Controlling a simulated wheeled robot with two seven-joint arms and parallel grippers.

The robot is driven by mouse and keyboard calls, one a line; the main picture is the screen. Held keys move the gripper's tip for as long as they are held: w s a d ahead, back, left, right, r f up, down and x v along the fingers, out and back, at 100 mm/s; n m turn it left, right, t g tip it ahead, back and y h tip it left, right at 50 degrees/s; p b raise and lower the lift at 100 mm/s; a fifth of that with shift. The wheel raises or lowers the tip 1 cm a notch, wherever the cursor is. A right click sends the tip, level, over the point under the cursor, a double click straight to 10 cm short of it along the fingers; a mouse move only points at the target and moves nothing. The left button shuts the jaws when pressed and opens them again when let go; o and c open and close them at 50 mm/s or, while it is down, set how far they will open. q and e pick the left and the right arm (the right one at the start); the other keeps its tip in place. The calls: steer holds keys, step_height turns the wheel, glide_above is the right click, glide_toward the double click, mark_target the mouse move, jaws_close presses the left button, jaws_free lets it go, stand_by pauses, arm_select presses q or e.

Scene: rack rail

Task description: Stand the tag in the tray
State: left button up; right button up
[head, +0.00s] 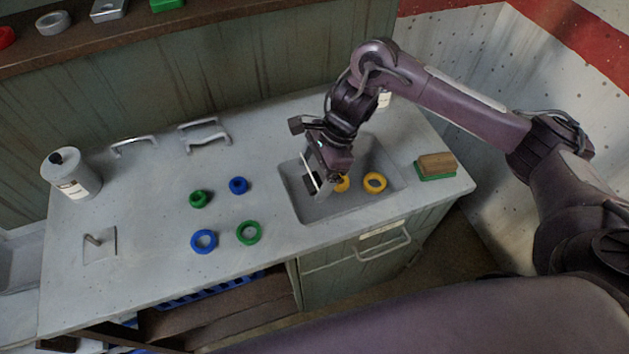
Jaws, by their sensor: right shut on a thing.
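The tray (318,211) is a grey, sunken basin in the right part of the counter. My right gripper (317,180) points down over the tray's left half and is shut on the tag (309,171), a thin pale plate seen nearly edge-on. The tag is steeply tilted, close to upright. I cannot tell whether its lower edge touches the tray floor. The fingers hide part of it. My left gripper is not in view.
A yellow ring (375,182) and a partly hidden yellow piece (343,184) lie in the tray. Green and blue rings (248,232) (204,240) and a white bottle (71,174) stand left.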

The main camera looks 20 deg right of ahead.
mark_target(316, 181)
steer(key=shift+f, duration=1.8)
steer(key=o, duration=0.9)
steer(key=shift+r, duration=0.1)
steer(key=v, duration=1.1)
steer(key=shift+d+r+p, duration=0.25)
steer(key=shift+r+p, duration=0.1)
